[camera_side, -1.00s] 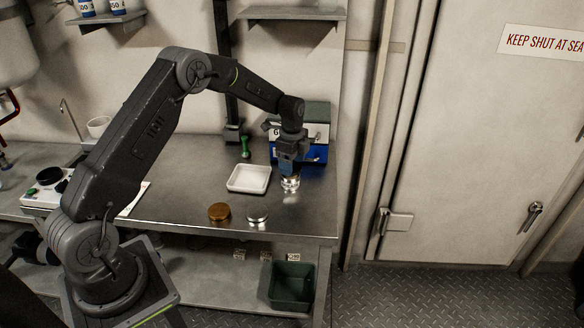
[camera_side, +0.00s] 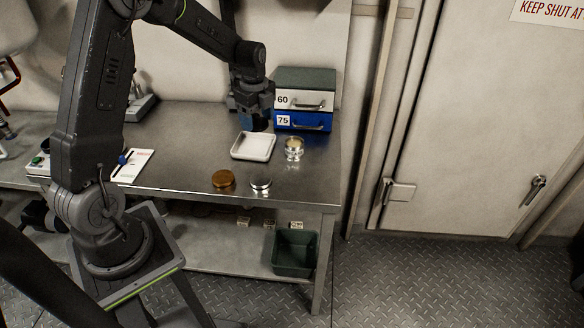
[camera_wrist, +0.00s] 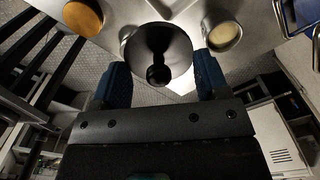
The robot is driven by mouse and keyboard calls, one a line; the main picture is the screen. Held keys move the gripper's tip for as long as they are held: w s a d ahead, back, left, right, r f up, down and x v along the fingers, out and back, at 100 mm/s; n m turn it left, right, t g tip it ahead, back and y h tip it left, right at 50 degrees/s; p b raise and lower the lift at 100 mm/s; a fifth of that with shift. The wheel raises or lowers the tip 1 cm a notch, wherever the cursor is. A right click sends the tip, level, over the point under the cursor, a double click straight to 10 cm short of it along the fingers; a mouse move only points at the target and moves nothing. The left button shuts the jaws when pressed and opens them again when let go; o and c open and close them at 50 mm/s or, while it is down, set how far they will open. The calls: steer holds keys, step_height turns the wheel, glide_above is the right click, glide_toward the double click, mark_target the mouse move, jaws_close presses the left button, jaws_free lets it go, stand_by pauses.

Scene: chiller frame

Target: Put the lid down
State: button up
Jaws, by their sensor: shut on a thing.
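My gripper (camera_side: 256,122) hangs above the back edge of the white tray (camera_side: 236,155) in the side view. In the wrist view its blue fingers (camera_wrist: 161,82) are shut on the lid (camera_wrist: 160,42), a dark, shiny round piece with a knob. The lid cannot be made out in the side view. A silver jar (camera_side: 294,151) stands uncovered on the bench right of the tray, with pale contents; the jar also shows in the wrist view (camera_wrist: 224,37).
A brown-orange disc (camera_side: 223,179) and a silver disc (camera_side: 260,184) lie near the bench's front edge. Drawers marked 60 and 75 (camera_side: 303,98) stand at the back right. A green bin (camera_side: 294,253) sits below. Bench between tray and white card (camera_side: 133,165) is clear.

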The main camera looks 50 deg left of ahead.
steer(key=s+d+f+m, duration=0.2)
steer(key=s+d, duration=0.1)
steer(key=d, duration=0.2)
glide_above(299, 187)
step_height(299, 187, down, 7)
steer(key=shift+f, duration=2.05)
steer(key=shift+f, duration=0.2)
steer(key=o, duration=0.9)
